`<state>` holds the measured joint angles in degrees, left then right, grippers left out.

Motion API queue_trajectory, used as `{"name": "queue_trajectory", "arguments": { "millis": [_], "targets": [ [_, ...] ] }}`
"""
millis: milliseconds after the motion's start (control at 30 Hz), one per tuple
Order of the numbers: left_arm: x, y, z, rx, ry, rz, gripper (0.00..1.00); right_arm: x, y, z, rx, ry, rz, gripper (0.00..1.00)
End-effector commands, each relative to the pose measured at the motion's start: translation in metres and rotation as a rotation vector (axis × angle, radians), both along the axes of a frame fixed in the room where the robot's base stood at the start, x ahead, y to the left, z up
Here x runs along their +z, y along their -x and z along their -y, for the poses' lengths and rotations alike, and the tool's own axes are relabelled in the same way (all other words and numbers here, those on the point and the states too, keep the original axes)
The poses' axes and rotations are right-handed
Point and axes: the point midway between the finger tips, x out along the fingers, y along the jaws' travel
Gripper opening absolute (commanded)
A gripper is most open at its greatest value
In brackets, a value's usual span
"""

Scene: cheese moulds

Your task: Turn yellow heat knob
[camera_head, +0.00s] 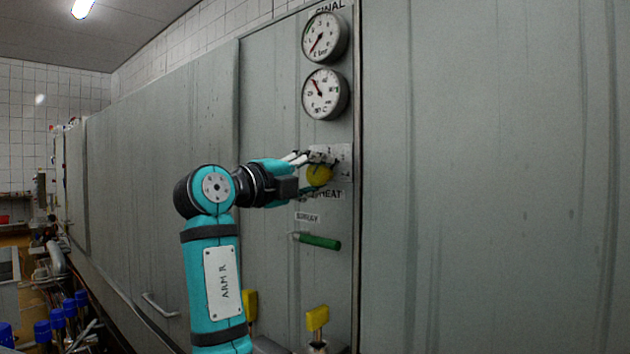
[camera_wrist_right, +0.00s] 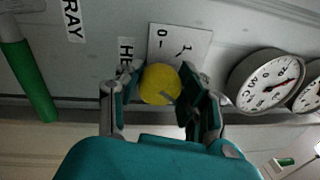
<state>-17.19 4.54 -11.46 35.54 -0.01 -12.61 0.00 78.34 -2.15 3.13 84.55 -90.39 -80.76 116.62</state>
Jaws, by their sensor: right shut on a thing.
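The yellow heat knob (camera_head: 319,176) sits on the grey cabinet front, against a white dial plate (camera_head: 340,154) and above a label reading HEAT. My right gripper (camera_head: 312,172) reaches it from the left and is shut on it. In the right wrist view the yellow knob (camera_wrist_right: 160,84) lies between the two fingers of my right gripper (camera_wrist_right: 158,88), one on each side. The dial plate (camera_wrist_right: 178,43) with its markings shows behind the knob. My left gripper is in neither view.
Two round gauges (camera_head: 325,93) are above the knob. A green handle (camera_head: 319,241) under a spray label sticks out below it. Yellow valve handles (camera_head: 317,318) are lower down. The cabinet front (camera_head: 480,180) to the right is bare. Blue-capped fittings (camera_head: 58,318) stand at lower left.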

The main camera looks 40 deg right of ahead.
Motion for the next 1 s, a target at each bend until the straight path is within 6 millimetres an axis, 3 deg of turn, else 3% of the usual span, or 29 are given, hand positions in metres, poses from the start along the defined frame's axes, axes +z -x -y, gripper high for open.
{"name": "queue_trajectory", "arguments": {
  "millis": [400, 933, 967, 1000],
  "targets": [
    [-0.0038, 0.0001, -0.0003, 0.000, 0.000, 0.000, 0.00, -0.0023, -0.0001, 0.0001, -0.001, -0.022, 0.173, 0.05],
    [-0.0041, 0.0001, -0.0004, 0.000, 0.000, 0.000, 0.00, -0.0032, -0.0002, 0.0002, -0.002, -0.025, 0.193, 0.05],
    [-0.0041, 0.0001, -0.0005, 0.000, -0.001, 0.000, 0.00, -0.0032, -0.0002, 0.0002, -0.002, -0.025, 0.193, 0.41],
    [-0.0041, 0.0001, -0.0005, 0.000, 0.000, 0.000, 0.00, -0.0031, -0.0003, 0.0002, -0.002, -0.025, 0.193, 0.46]
  ]
}}
